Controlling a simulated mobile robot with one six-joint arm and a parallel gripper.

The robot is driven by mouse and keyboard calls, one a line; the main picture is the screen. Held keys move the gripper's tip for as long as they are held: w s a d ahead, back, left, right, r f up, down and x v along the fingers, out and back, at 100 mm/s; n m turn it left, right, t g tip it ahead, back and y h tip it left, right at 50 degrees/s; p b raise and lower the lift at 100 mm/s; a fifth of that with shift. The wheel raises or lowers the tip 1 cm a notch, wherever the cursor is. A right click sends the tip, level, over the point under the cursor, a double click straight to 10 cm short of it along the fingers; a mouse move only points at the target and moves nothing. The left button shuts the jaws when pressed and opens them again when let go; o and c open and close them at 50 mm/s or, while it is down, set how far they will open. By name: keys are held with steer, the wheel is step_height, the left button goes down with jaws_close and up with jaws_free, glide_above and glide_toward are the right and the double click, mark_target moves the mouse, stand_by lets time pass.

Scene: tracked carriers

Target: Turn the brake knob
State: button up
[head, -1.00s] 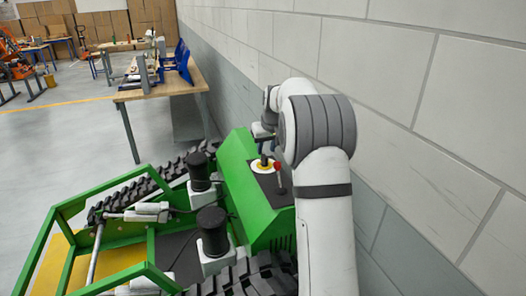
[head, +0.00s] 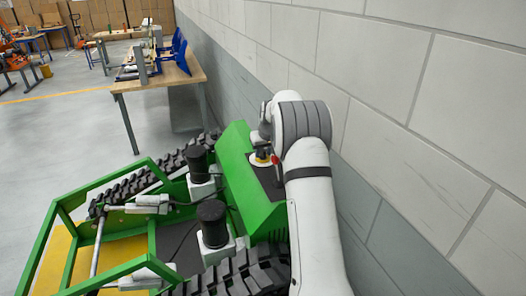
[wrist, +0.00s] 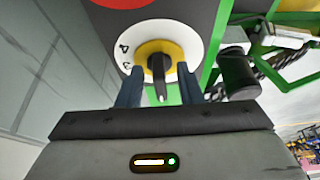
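The brake knob has a yellow base and a black handle (wrist: 158,70). It sits on a white round plate with small black marks in the wrist view. Gaps show between the handle and both fingers, so the gripper is open. Whether a finger touches the yellow base cannot be told.
A red-topped lever (head: 276,161) stands close beside the knob. A red round part (wrist: 122,3) shows at the wrist view's top edge. The grey wall (head: 400,110) runs close along the right. Black cylinders (head: 212,222) and tracks (head: 240,275) lie at the carrier's left and front.

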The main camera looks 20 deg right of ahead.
steer(key=shift+c, duration=0.2)
jaws_close()
steer(key=shift+a, duration=0.1)
